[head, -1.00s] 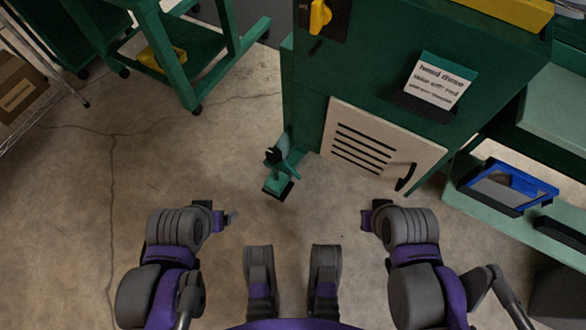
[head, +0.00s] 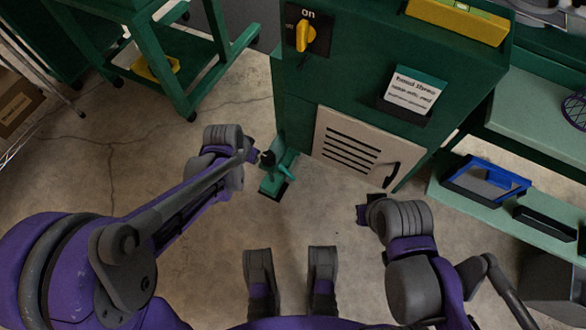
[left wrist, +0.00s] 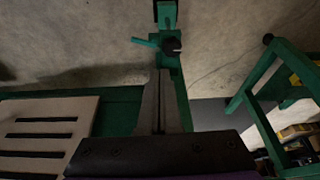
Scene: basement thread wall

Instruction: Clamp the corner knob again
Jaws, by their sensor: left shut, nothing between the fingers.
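The corner knob (head: 267,158) is small and black. It sits on a green bracket (head: 277,180) at the lower left corner of the green cabinet, near the floor. It also shows in the left wrist view (left wrist: 171,46), just beyond my left fingertips and slightly right of them. My left gripper (head: 253,153) is close to the knob on its left side in the head view. In the left wrist view its fingers (left wrist: 161,74) are together with nothing between them. My right gripper (head: 362,214) is over the floor below the vented panel, away from the knob; its fingers are too small to read.
The green cabinet (head: 350,80) has a yellow switch (head: 306,36), a sign (head: 413,90) and a beige vented panel (head: 352,145). A green cart (head: 180,80) stands at upper left. A shelf at right holds a blue-framed tray (head: 485,182). The floor between is clear.

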